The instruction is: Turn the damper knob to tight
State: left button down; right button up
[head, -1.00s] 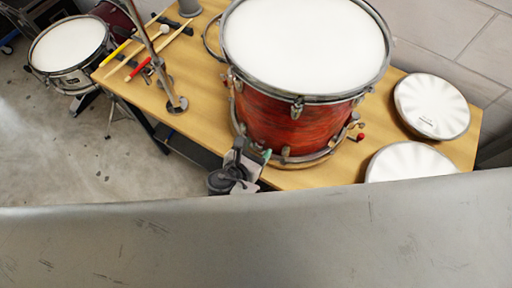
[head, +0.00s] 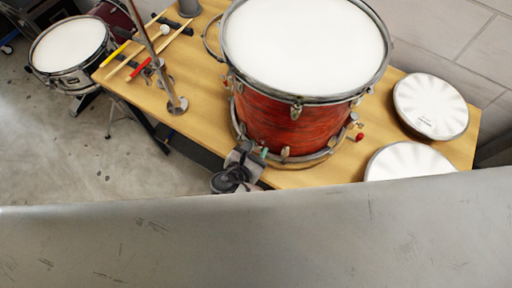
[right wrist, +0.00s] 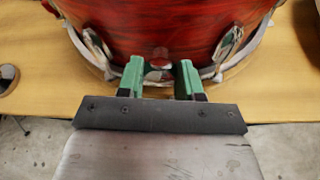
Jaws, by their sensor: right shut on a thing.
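The red drum (head: 290,125) with a white head stands on the wooden bench. My right gripper (head: 264,154) is at the drum's lower front edge. In the right wrist view its two green fingers (right wrist: 160,78) point at the drum's base, with a small metal and reddish fitting (right wrist: 159,66) between them. The gripper is shut on this fitting, which I take to be the damper knob; the fingers partly hide it. Any marking for tight cannot be read. My left gripper is not in view.
Two white round pads (head: 431,105) (head: 408,163) lie on the bench at right. A small red knob-like piece (head: 360,137) is by the drum's right side. A metal stand (head: 177,105) and drumsticks (head: 135,45) are at left. A snare drum (head: 70,45) stands beyond the bench.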

jog(key=shift+s+m+t+y, duration=0.1)
jog(key=shift+m+t+y, duration=0.25)
jog(key=shift+m, duration=0.35)
jog(key=shift+m+t+y+b, duration=0.3)
jog(key=shift+m+t+y, duration=0.2)
jog(key=shift+m, duration=0.6)
jog(key=o, duration=0.9)
jog(key=shift+b+v, duration=1.15)
jog(key=shift+v, duration=4.2)
